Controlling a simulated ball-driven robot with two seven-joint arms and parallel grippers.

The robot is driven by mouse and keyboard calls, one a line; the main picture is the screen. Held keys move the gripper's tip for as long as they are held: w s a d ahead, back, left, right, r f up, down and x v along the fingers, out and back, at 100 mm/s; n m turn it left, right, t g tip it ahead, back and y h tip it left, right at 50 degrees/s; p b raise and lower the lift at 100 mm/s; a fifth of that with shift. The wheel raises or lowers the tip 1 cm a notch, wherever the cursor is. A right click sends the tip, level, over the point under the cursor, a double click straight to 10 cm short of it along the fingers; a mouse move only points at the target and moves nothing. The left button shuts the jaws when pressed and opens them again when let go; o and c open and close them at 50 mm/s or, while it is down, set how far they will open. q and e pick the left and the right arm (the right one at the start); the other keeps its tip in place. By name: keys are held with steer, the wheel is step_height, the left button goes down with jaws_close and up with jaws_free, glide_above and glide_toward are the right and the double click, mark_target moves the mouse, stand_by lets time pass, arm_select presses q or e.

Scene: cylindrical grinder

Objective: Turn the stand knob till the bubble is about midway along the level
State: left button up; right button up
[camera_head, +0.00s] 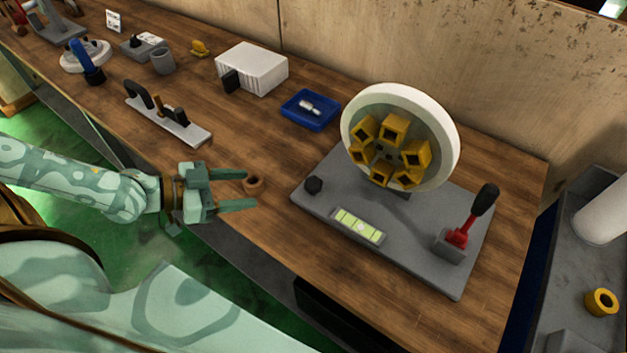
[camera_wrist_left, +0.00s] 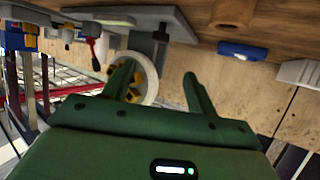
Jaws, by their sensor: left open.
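The stand is a grey plate (camera_head: 400,238) bearing a white-rimmed wheel (camera_head: 449,135) with yellow square blocks. My left gripper (camera_head: 244,189) is open and empty, left of the stand and apart from the knob. In the left wrist view, the gripper's fingers (camera_wrist_left: 157,72) are spread, with the wheel (camera_wrist_left: 149,82) and level (camera_wrist_left: 103,21) beyond. My right gripper is not in view.
A red lever with black handle (camera_head: 484,200) stands at the plate's right. A blue tray (camera_head: 309,123) and white box (camera_head: 258,62) are behind. Table between gripper and plate is clear.

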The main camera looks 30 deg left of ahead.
arm_select(q)
steer(key=b, duration=0.2)
glide_toward(307, 184)
steer(key=shift+w+f, duration=0.15)
steer(key=shift+f, duration=0.15)
steer(key=x, duration=0.8)
steer(key=shift+r+p, duration=0.2)
steer(key=shift+p, duration=0.15)
steer(key=shift+w+d+f, duration=0.2)
steer(key=shift+d, duration=0.1)
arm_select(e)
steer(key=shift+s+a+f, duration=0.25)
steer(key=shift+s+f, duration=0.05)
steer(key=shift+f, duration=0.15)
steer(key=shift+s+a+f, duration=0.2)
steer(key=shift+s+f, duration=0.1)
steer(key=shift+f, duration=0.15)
